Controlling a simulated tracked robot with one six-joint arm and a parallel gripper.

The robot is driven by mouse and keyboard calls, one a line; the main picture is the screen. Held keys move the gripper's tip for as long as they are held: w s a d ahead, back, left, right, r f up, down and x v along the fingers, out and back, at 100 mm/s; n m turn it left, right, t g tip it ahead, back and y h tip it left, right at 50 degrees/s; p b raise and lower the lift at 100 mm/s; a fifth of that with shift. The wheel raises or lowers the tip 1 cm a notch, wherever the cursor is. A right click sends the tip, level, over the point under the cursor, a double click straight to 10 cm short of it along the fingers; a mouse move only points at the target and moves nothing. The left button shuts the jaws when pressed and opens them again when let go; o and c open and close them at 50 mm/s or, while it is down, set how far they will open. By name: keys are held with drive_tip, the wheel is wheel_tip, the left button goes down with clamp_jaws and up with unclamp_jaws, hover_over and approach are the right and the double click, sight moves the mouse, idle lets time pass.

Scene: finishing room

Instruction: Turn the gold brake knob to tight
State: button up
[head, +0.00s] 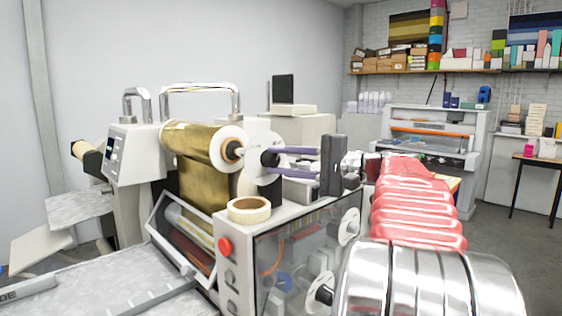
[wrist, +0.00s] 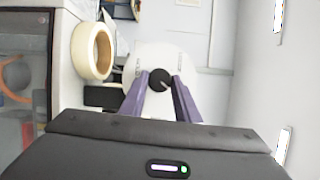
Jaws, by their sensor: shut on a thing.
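The brake knob is a small dark round knob (wrist: 160,78) with a pale pointer line, on a white plate (wrist: 150,55) in the wrist view. Small marks stand on the plate at the knob's left and right; I cannot read them. My gripper (wrist: 160,88) has its two purple fingers shut on the knob, one on each side. In the head view my gripper (head: 272,160) reaches left to the white disc (head: 259,142) at the end of the gold foil roll (head: 195,143).
A tape roll (head: 249,209) lies on the machine's top just below the gripper; it also shows in the wrist view (wrist: 93,50). A red button (head: 224,246) is on the machine's front. A chrome handle (head: 200,88) rises behind the foil roll.

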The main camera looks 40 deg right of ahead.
drive_tip(key=shift+d+f+m+t, duration=0.15)
drive_tip(key=shift+f+m+t, duration=0.2)
drive_tip(key=shift+m, duration=0.45)
drive_tip(key=o, duration=0.8)
drive_tip(key=shift+c, duration=0.2)
drive_tip(key=shift+o, duration=1.4)
drive_tip(key=shift+r, duration=0.15)
drive_tip(key=shift+s, duration=0.15)
drive_tip(key=v, duration=1.3)
drive_tip(key=shift+s+d, duration=0.15)
drive_tip(key=shift+s, duration=0.05)
